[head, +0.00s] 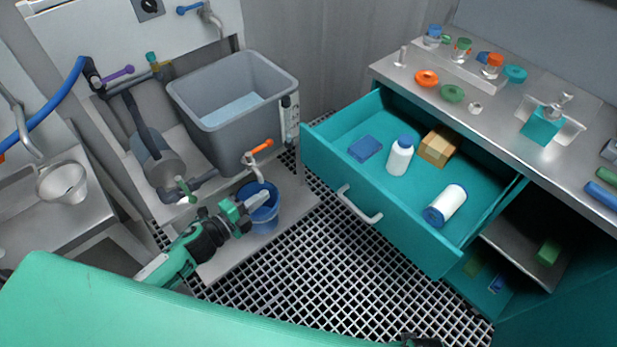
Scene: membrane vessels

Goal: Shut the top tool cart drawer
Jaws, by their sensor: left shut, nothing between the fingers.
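The top drawer (405,228) of the teal tool cart stands open, pulled far out over the grating. Its front carries a pale bar handle (358,207). Inside lie a blue block (365,148), a white bottle with a blue cap (400,158), a tan box (438,147) and a white roll with blue ends (446,204). My left gripper (264,197) is shut and empty. In the picture it is left of the drawer front and apart from the handle, overlapping a blue bucket. My right gripper does not show.
The cart's metal top (490,107) holds caps, small jars and a teal dispenser (541,125). A grey tub (236,108) and the blue bucket (262,215) stand left of the drawer. An open shelf (520,246) lies below. The grating (340,275) before the drawer is clear.

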